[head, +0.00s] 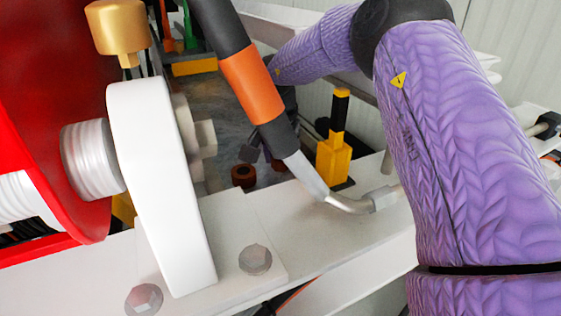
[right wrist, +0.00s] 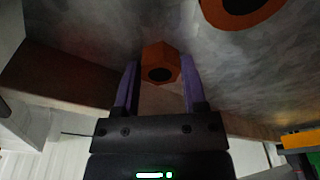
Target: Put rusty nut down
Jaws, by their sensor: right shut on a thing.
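In the right wrist view, a rusty orange-brown hex nut (right wrist: 161,64) with a dark hole sits between the purple fingers of my right gripper (right wrist: 160,80), which is shut on it. A mottled grey surface (right wrist: 95,40) lies beyond it; I cannot tell whether the nut touches it. A second rusty piece with a dark hole (right wrist: 238,8) is at the top right. In the head view, my right gripper (head: 262,152) is small and partly hidden behind a dark hose. A rusty round piece (head: 243,176) lies by it on the grey surface. My left gripper is not in view.
The dark hose with an orange band (head: 252,82) crosses in front of my right gripper. A yellow and black post (head: 335,140) stands to its right. A white beam with bolts (head: 300,225), a white flange (head: 160,185) and a red housing (head: 60,120) fill the foreground.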

